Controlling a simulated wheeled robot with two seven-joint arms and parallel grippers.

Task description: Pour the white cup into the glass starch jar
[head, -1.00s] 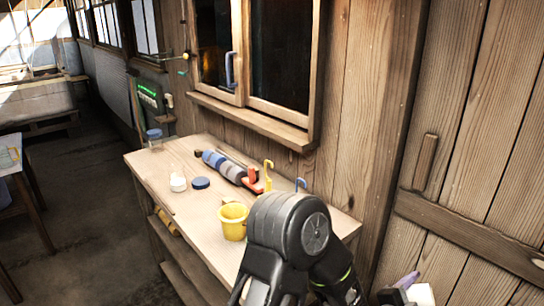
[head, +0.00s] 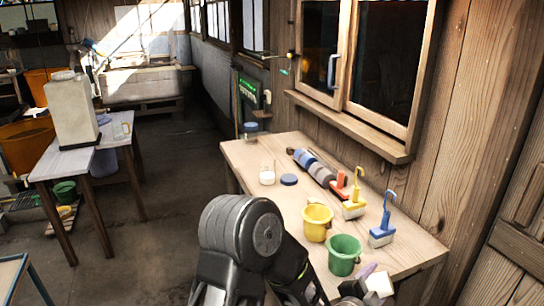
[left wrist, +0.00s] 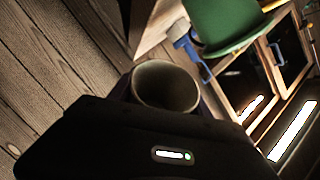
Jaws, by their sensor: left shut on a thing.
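The glass starch jar (head: 267,175) stands open on the workbench with white stuff inside. A blue lid (head: 289,180) lies beside it. The cup shows only in part in the head view. In the left wrist view the cup (left wrist: 166,88) sits between the fingers with its round mouth visible; its contents are too dark to tell. My right gripper is not in view.
The workbench (head: 240,152) holds a yellow bucket (head: 317,222), a green bucket (head: 344,255), a yellow brush (head: 354,208), a blue brush (head: 382,235) and a grey-blue roll (head: 314,166). A blue-lidded jar (head: 251,130) stands at the far end. A side table (head: 65,162) is left.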

